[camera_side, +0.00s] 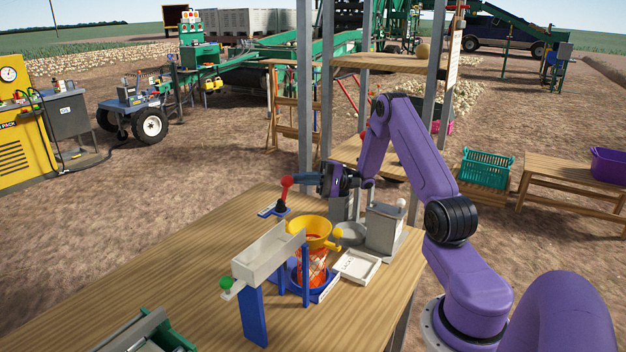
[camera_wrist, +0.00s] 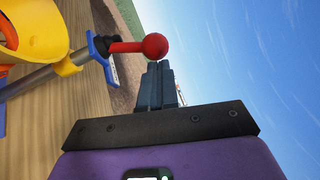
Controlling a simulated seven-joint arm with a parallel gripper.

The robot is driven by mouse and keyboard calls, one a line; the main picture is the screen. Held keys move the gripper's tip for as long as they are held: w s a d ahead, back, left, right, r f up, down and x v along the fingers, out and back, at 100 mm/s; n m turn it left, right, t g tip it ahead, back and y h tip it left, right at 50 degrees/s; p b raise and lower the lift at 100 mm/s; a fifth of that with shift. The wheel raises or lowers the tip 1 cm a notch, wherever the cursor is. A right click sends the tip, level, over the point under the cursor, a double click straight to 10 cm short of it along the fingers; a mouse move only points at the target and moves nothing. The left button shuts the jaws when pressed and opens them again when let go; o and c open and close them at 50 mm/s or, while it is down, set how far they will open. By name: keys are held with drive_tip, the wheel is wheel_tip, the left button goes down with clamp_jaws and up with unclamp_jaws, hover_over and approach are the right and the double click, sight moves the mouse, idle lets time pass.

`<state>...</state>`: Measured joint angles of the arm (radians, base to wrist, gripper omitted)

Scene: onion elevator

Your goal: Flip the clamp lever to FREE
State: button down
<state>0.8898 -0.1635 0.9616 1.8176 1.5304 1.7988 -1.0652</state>
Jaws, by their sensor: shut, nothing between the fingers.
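The clamp lever (camera_side: 284,190) is a red handle with a red ball end, standing up from a dark pivot behind the yellow funnel. In the wrist view the red lever (camera_wrist: 126,47) runs sideways to its ball at the fingertips. A small blue and white plate (camera_side: 268,211) lies at its base; its lettering is too small to read. My gripper (camera_side: 297,180) is shut and empty, with its fingertips just right of the ball. In the wrist view my gripper (camera_wrist: 159,65) points at the ball; I cannot tell whether they touch.
The yellow funnel (camera_side: 317,226) sits over an orange mesh bag (camera_side: 314,268) in a blue stand. A grey chute (camera_side: 268,252) stands in front left. A grey box (camera_side: 385,231) and a white tray (camera_side: 358,267) are to the right. The wooden table (camera_side: 215,240) is clear at left.

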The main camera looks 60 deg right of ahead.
sight(291, 178)
drive_tip(key=shift+w+a+r, duration=0.1)
drive_tip(key=shift+a+r, duration=0.05)
drive_tip(key=shift+a, duration=0.05)
idle(0.4)
drive_tip(key=shift+n+g+h, duration=0.4)
drive_tip(key=shift+n+g, duration=0.1)
drive_tip(key=shift+n, duration=0.1)
drive_tip(key=shift+a+r, duration=0.75)
drive_tip(key=shift+a, duration=0.25)
drive_tip(key=shift+a+r, duration=0.75)
drive_tip(key=shift+a, duration=0.2)
drive_tip(key=shift+a+r, duration=0.2)
drive_tip(key=shift+a, duration=0.1)
drive_tip(key=shift+a+r+n+g+h, duration=0.25)
drive_tip(key=shift+a+n+g+h, duration=0.45)
drive_tip(key=shift+a+n+h, duration=0.3)
drive_tip(key=shift+a+h, duration=0.55)
drive_tip(key=shift+h, duration=0.05)
drive_tip(key=shift+a, duration=0.2)
drive_tip(key=s+d+r, duration=0.5)
drive_tip(key=d, duration=0.2)
drive_tip(key=shift+s, duration=0.35)
